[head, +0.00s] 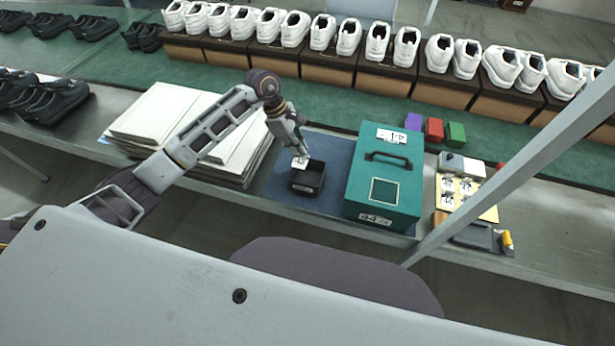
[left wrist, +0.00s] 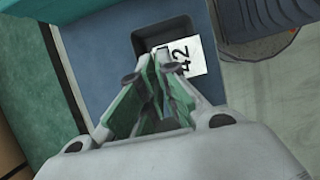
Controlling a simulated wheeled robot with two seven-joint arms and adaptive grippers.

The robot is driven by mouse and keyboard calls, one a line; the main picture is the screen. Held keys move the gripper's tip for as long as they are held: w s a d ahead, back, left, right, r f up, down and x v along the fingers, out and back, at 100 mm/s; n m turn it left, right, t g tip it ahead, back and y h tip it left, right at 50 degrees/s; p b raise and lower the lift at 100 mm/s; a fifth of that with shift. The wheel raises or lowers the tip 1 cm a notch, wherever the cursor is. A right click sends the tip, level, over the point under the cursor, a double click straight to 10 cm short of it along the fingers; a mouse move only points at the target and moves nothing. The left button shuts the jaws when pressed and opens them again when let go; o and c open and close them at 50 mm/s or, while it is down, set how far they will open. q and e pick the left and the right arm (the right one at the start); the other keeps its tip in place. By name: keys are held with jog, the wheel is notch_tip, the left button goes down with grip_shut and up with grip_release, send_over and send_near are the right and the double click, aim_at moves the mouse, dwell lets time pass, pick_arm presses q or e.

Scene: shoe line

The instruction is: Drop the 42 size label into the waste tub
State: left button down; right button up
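The 42 size label (left wrist: 183,57) is a white card with a black 42, held at the fingertips of my left gripper (left wrist: 158,65). In the head view the label (head: 300,162) shows as a small white patch at the tub's far edge. The waste tub (head: 307,180) is a small black open box on the blue mat. My left gripper (head: 299,150) points down over the tub's back part, its fingers closed together on the label. In the left wrist view the tub (left wrist: 168,36) lies just beyond the fingertips, partly hidden by label and fingers. My right gripper is not in view.
A teal box (head: 385,185) with a black handle stands right of the tub. Stacked white sheets (head: 165,115) lie to the left. A yellow card with labels (head: 470,195) is at right. White shoes on boxes (head: 325,72) line the back.

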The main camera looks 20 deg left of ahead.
pick_arm(q)
jog(key=shift+f+b, duration=0.55)
jog(key=shift+f, duration=0.8)
jog(key=shift+f+b, duration=0.3)
jog(key=shift+f, duration=0.45)
jog(key=shift+f+b, duration=0.35)
jog(key=shift+f, duration=0.6)
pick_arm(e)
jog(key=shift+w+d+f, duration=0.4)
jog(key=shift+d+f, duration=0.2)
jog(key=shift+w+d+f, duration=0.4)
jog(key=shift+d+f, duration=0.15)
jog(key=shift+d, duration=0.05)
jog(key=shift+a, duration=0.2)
pick_arm(q)
jog(key=c, duration=1.6)
grip_release()
jog(key=shift+o, duration=0.2)
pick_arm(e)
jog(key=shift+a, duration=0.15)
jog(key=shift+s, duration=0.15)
